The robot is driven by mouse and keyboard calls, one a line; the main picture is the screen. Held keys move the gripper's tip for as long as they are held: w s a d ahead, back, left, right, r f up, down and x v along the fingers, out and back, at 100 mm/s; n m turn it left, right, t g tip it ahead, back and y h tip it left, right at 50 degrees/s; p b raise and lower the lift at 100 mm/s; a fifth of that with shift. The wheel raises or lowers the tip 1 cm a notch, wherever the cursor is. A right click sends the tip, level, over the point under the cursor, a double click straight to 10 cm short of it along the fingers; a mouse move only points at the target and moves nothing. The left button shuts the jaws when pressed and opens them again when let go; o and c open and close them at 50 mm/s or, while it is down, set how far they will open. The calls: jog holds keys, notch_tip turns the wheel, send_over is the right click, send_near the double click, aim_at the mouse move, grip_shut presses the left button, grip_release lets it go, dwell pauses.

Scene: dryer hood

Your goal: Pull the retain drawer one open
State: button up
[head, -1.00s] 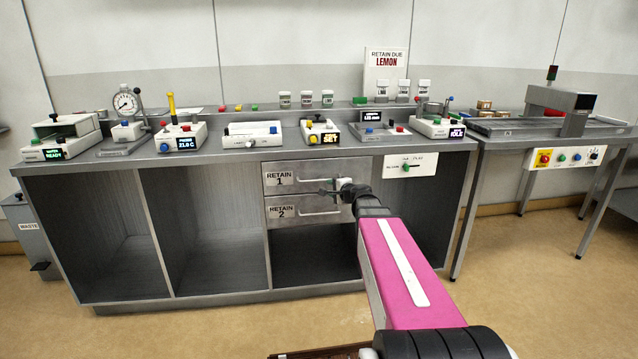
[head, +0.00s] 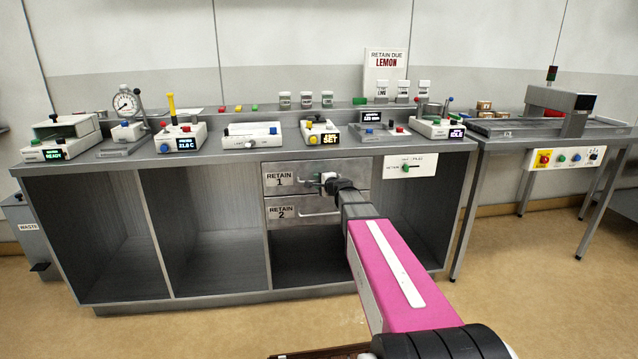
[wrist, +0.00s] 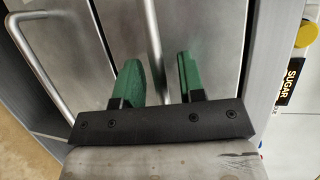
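The retain drawer one (head: 296,168) is a grey metal front labelled RETAIN 1, flush in the counter just under the top, above the drawer labelled RETAIN 2 (head: 300,220). Both look closed. My gripper (head: 314,181) is at the front of drawer one and hides most of its handle. In the wrist view, my gripper's two green fingers (wrist: 160,80) are apart, and the bar handle of drawer one (wrist: 153,35) runs into the gap between them. I see space beside the bar, so it is not clamped. The RETAIN 2 handle (wrist: 38,65) lies to the left there.
The countertop (head: 225,158) above holds several small instruments. A white panel with a green knob (head: 406,167) is right of the drawers. Open cabinet bays are left of and below the drawers. The floor in front is clear.

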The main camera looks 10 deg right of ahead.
grip_shut()
